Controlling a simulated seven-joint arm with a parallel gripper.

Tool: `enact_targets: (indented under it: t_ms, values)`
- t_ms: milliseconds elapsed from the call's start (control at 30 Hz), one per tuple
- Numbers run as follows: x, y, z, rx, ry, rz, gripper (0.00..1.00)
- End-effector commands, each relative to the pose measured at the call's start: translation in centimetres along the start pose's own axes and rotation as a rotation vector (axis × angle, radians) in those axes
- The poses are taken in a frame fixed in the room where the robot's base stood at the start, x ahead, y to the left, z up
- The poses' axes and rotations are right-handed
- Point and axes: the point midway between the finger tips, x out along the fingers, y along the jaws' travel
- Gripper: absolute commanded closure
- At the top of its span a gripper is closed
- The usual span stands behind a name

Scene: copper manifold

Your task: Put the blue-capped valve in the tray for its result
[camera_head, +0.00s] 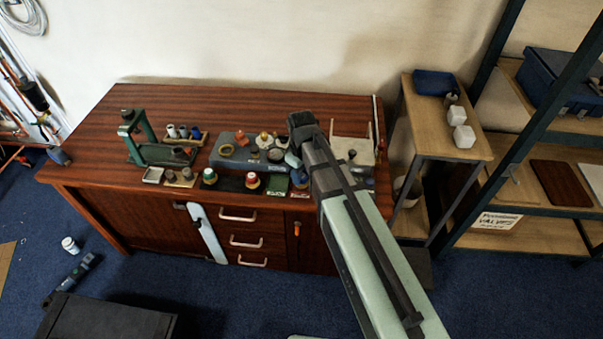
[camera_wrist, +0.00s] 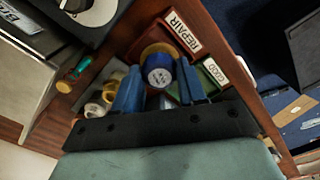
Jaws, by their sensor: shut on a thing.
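In the wrist view my gripper (camera_wrist: 158,88) has two blue fingers shut on the blue-capped valve (camera_wrist: 158,71). A round white dial shows inside its blue rim, and a yellowish part shows behind it. The red tray labelled REPAIR (camera_wrist: 180,36) lies just beyond the held valve. The green tray labelled GOOD (camera_wrist: 213,74) is beside it, near the bench's front edge. In the head view the green tray (camera_head: 276,186) shows left of my arm. My arm hides most of my gripper and the valve there.
A grey fixture block (camera_head: 232,152) with several fittings stands on the wooden bench (camera_head: 95,150). A green press frame (camera_head: 137,140) stands to its left. A side shelf (camera_head: 425,122) is at the right.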

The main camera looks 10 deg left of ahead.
Motion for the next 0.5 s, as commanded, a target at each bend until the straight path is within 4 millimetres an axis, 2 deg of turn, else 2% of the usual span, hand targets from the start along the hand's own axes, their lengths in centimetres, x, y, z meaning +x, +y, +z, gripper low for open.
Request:
enact_targets:
  t_ms: [133, 167, 400, 500]
  values:
    - [0.32, 0.0, 0.0, 0.0, 0.0, 0.0, 0.98]
    - [0.31, 0.0, -0.01, 0.0, 0.0, 0.0, 0.57]
    - [0.29, 0.0, -0.01, 0.0, 0.0, 0.0, 0.35]
    - [0.29, 0.0, 0.0, 0.0, 0.0, 0.0, 0.34]
